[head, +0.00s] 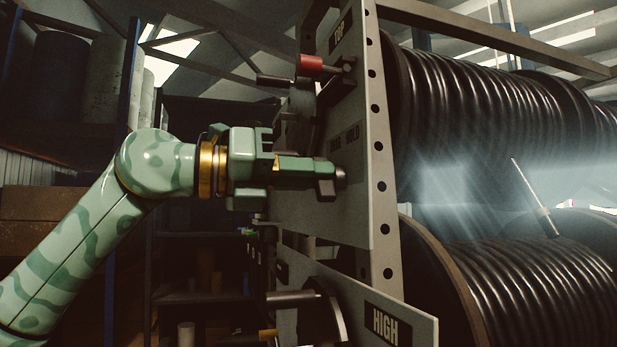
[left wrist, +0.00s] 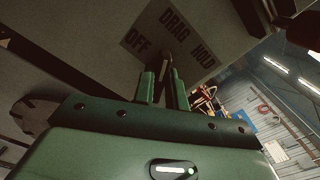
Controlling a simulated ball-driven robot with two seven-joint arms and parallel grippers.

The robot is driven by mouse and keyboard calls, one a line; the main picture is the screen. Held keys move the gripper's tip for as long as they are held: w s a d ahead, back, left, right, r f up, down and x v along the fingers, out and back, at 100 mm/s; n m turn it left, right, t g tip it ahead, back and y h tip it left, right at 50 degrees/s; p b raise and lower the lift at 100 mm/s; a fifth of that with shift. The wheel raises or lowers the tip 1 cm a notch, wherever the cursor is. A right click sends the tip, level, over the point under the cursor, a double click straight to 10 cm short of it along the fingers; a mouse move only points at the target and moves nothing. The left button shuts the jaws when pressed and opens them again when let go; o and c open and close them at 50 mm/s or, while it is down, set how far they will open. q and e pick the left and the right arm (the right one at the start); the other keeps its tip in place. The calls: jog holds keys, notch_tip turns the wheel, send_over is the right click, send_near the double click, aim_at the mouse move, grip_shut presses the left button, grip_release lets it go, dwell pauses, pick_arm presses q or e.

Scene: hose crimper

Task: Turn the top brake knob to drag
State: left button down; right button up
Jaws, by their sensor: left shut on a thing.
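The top brake knob (head: 341,177) shows in the head view as a small dark piece at my left gripper's fingertips, on the grey upper panel (head: 355,215). My left gripper (head: 322,178) is shut on it, its fingers reaching in from the left. In the left wrist view, the dark knob (left wrist: 167,65) shows between the two green fingers (left wrist: 165,86). A label plate (left wrist: 172,35) with OFF, DRAG and HOLD lies just beyond it. The fingers hide much of the knob, and I cannot tell exactly which word it points at. My right gripper is not in view.
A red-ended handle (head: 312,65) sticks out above my gripper, below the TOP label (head: 341,31). Below is a lower panel marked HIGH (head: 386,325) with a lever (head: 293,296). Large hose reels (head: 490,110) stand to the right of the perforated post (head: 378,150).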

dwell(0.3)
pick_arm(q)
jog(key=c, duration=1.4)
grip_release()
jog(key=shift+c, duration=0.2)
jog(key=b+v, duration=0.4)
jog(key=v, duration=1.2)
jog(key=shift+a, duration=0.15)
